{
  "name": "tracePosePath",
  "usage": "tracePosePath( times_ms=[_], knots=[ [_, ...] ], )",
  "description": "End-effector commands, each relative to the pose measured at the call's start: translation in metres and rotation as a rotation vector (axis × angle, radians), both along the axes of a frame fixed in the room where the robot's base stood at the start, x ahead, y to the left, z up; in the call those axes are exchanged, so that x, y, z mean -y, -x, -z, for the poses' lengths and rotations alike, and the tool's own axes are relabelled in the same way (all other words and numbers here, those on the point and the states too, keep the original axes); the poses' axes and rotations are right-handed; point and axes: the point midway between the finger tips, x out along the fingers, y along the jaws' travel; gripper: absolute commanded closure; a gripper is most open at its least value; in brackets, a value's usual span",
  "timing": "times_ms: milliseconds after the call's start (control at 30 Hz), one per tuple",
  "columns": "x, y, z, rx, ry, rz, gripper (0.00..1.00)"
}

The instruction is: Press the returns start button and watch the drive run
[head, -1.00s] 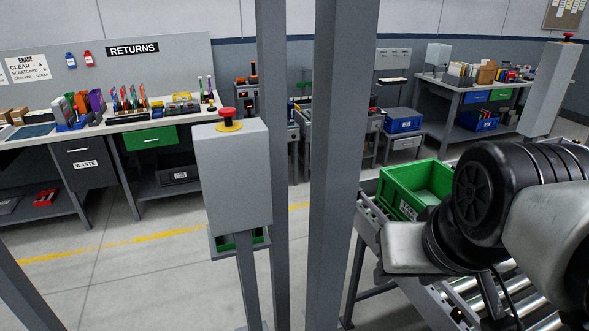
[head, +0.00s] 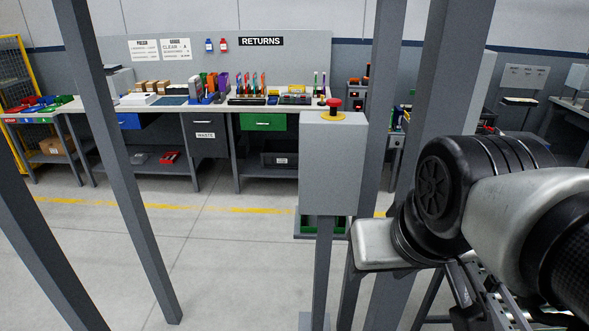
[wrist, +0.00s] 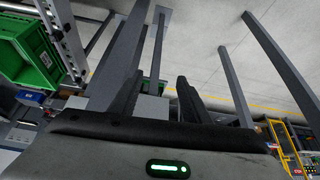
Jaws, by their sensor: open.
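A grey control box (head: 333,165) stands on a post beyond the frame uprights in the head view. A red mushroom button (head: 334,104) with a yellow collar sits on its top. The box face towards me is plain, and I see no marked start button. My gripper (wrist: 160,82) shows in the wrist view with two dark fingers apart and nothing between them. In the head view my arm fills the right side and the gripper itself cannot be made out. No running drive can be made out.
Grey uprights (head: 122,165) cross the head view close to me. The returns bench (head: 210,110), loaded with items, stands along the back wall under a RETURNS sign (head: 262,41). A green crate (wrist: 28,50) shows in the wrist view. Open floor (head: 220,255) lies left of the box.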

Motion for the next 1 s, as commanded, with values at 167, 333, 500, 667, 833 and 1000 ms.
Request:
tracePosePath(
  times_ms=[167, 333, 500, 667, 833, 1000],
  knots=[
    [0.0000, 0.0000, 0.0000, 0.000, 0.000, 0.000, 0.88],
    [0.0000, 0.0000, 0.0000, 0.000, 0.000, 0.000, 1.00],
    [0.0000, 0.0000, 0.0000, 0.000, 0.000, 0.000, 1.00],
    [0.0000, 0.0000, 0.0000, 0.000, 0.000, 0.000, 1.00],
    [0.0000, 0.0000, 0.0000, 0.000, 0.000, 0.000, 1.00],
    [0.0000, 0.0000, 0.0000, 0.000, 0.000, 0.000, 1.00]
  ],
)
